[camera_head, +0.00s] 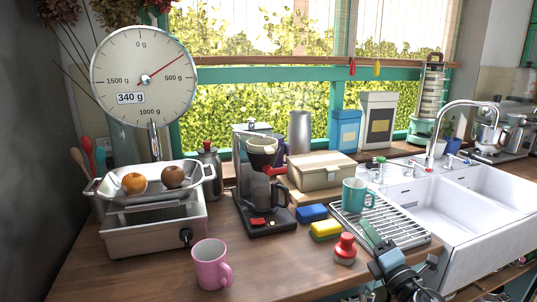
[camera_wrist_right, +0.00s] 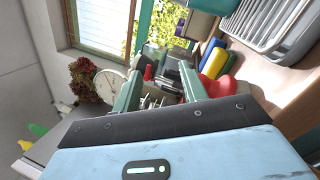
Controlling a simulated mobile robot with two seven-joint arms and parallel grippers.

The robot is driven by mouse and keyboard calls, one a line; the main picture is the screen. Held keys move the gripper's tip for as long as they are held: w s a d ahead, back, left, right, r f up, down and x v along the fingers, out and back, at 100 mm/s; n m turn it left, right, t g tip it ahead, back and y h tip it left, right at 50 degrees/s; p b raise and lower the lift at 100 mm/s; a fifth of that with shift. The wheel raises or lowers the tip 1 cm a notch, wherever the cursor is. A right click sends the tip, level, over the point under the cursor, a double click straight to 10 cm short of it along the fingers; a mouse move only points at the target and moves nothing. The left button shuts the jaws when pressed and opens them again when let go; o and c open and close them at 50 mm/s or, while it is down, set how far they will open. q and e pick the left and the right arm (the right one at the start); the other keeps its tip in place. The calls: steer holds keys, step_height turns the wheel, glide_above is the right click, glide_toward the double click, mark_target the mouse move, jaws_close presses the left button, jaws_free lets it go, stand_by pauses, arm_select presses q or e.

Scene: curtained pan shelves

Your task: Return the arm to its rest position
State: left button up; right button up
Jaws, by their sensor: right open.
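My right gripper (camera_head: 374,238) shows at the lower right of the head view, over the front of the drying rack, with my dark wrist behind it. In the right wrist view the two green fingers of the right gripper (camera_wrist_right: 160,86) stand apart with nothing held between them. A red-topped shaker (camera_head: 345,247) stands on the counter just left of the gripper, apart from it as far as I can see. My left gripper is not in view.
A teal mug (camera_head: 357,194) stands on the drying rack (camera_head: 405,232), beside the white sink (camera_head: 450,215). Blue (camera_head: 311,212) and yellow (camera_head: 325,230) sponges, a coffee maker (camera_head: 265,190), a pink mug (camera_head: 211,265) and a scale (camera_head: 150,240) holding fruit crowd the wooden counter.

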steer(key=d+n+h, duration=0.1)
steer(key=d, duration=0.5)
steer(key=s+d+f+m+g+h, duration=0.15)
steer(key=s+f+m+g, duration=0.4)
steer(key=s+f, duration=0.9)
steer(key=s+f+m+g+h, duration=0.25)
steer(key=s+f+m, duration=0.65)
steer(key=s+f, duration=0.55)
steer(key=s+f+m+g, duration=0.2)
steer(key=s+f+m, duration=0.15)
steer(key=s, duration=0.45)
steer(key=s+f+m+g, duration=0.2)
steer(key=s+f, duration=0.2)
steer(key=s, duration=0.4)
steer(key=w+a+m, duration=0.1)
steer(key=a+m, duration=0.4)
steer(key=a, duration=0.6)
steer(key=shift+a+r+m+t+y+p, duration=0.2)
steer(key=shift+a+m+t+y+p, duration=0.1)
steer(key=shift+m+t+y, duration=0.1)
